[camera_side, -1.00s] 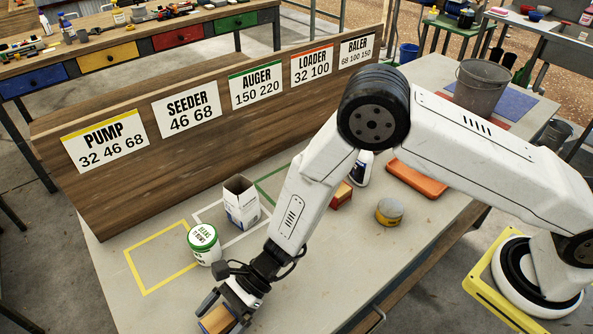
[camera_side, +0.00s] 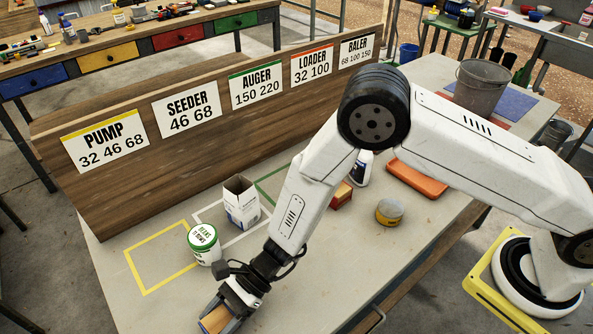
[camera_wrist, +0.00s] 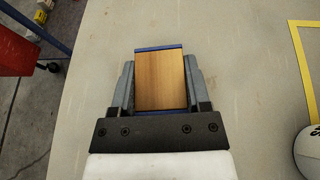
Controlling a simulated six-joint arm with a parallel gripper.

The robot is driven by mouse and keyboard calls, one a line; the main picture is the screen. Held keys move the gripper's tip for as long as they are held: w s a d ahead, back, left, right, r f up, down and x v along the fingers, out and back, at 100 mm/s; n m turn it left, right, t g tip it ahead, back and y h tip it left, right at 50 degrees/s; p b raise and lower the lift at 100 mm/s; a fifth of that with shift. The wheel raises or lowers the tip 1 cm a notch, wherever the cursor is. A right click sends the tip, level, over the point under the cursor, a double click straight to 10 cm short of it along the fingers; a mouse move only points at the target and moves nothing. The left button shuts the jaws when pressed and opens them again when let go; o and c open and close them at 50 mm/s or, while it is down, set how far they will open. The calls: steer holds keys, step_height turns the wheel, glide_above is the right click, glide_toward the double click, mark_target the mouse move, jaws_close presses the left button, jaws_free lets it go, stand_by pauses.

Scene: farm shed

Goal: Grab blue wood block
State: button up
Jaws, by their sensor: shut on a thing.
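The wood block (camera_wrist: 160,80) has a bare wood top face and blue edges. In the wrist view it sits between the two fingers of my gripper (camera_wrist: 160,84), with a finger against each side. In the side view the block (camera_side: 216,319) is at the bottom edge, on or just above the table; I cannot tell which. My gripper (camera_side: 221,313) is shut on it there, pointing down. The block's lower part is hidden.
A green-and-white can (camera_side: 204,246) stands by the yellow outlined square (camera_side: 143,291). A white carton (camera_side: 241,207) is behind it. A yellow tin (camera_side: 389,212), a red box (camera_side: 342,195) and an orange tray (camera_side: 416,178) lie right of my arm. A wooden sign board (camera_side: 200,135) backs the table.

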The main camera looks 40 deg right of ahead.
steer(key=shift+r, duration=0.1)
steer(key=shift+r, duration=0.95)
steer(key=s+d+r, duration=0.9)
steer(key=s+r, duration=0.1)
steer(key=r, duration=0.1)
steer(key=shift+s+d, duration=0.15)
steer(key=shift+d, duration=0.1)
